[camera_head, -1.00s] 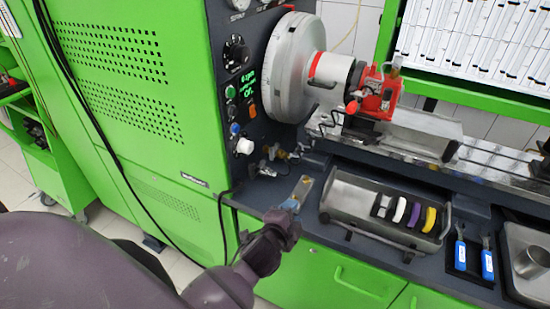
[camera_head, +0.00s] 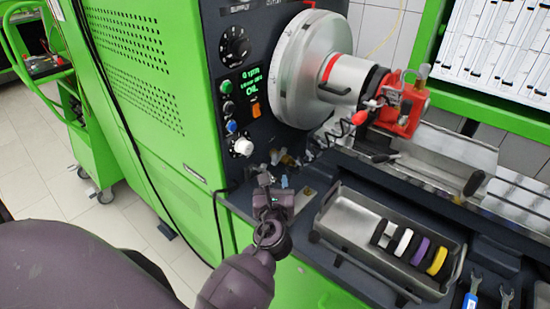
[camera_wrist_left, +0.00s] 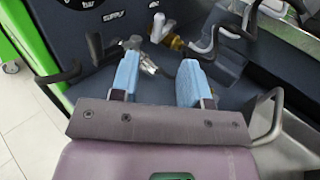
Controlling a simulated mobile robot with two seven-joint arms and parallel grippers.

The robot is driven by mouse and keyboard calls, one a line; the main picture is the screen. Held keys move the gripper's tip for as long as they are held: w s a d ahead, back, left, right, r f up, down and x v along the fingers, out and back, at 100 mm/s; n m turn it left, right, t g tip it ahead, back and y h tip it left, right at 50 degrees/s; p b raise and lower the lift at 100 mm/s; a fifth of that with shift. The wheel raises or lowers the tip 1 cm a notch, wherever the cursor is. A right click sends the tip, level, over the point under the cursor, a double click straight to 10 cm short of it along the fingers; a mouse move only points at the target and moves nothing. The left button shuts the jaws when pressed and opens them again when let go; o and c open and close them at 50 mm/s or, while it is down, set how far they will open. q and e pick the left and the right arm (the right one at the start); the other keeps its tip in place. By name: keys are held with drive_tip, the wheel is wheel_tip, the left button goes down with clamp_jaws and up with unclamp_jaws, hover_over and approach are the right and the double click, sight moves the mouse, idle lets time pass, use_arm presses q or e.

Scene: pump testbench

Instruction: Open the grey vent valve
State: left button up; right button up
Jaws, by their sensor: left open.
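In the left wrist view, the gripper (camera_wrist_left: 158,76) points towards these fittings. A small grey-white handle (camera_wrist_left: 157,27) stands upright beyond the gap between the fingers, with a brass fitting (camera_wrist_left: 175,42) to its right. I cannot tell for sure which fitting is the grey vent valve. My right gripper is out of view.
A metal tray (camera_head: 333,213) with coloured rings stands right of the gripper. The panel has a white knob (camera_head: 243,147) above the fittings. A large metal disc (camera_head: 308,70) and a red clamp unit (camera_head: 408,110) are behind. A black cable hangs near the bench's left corner.

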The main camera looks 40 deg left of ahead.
sight(274, 156)
use_arm(q)
drive_tip(key=x, duration=1)
drive_tip(key=shift+w+a, duration=0.15)
drive_tip(key=shift+a, duration=0.05)
clamp_jaws()
